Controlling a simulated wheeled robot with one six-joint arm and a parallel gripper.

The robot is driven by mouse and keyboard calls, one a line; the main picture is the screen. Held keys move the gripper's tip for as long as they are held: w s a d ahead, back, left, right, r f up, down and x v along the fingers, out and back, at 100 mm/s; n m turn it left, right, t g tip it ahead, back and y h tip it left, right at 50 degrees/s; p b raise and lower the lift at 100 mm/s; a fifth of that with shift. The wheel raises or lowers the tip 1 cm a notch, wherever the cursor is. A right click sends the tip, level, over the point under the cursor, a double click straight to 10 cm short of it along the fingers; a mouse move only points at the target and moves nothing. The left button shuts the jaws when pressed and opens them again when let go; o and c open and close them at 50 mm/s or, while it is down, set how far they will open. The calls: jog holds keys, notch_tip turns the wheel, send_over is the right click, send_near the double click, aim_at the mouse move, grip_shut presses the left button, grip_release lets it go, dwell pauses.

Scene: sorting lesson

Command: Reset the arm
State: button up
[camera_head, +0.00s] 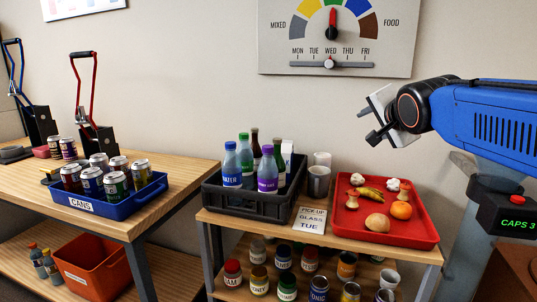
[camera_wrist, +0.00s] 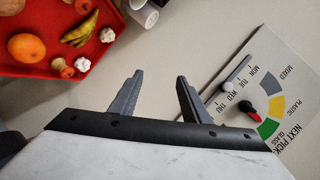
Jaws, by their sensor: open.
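My blue arm (camera_head: 488,118) reaches in from the right in the head view. My gripper (camera_head: 372,117) is at its left end, in the air above and behind the red tray (camera_head: 345,226). In the wrist view my gripper (camera_wrist: 158,92) shows two grey fingers set apart with nothing between them. The red tray (camera_wrist: 20,62) appears at the top left there, with an orange (camera_wrist: 27,47) and bananas (camera_wrist: 80,30) on it. The wall chart (camera_wrist: 237,78) appears at the right of that view. My gripper touches nothing that I can see.
A dark crate of bottles (camera_head: 228,205) stands left of the tray, with cups (camera_head: 319,181) between them. A blue bin of cans (camera_head: 130,204) and red and blue levered devices stand on the left table. Jars fill the lower shelf. A "CAPS 3" box (camera_head: 505,211) stands right.

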jog(key=s+d+f+n+g, duration=0.1)
jog(key=s+f+n+g, duration=0.8)
jog(key=s+f, duration=2.1)
notch_tip(320, 180, down, 2)
jog(key=n, duration=0.3)
jog(key=shift+d, duration=0.25)
dwell(0.3)
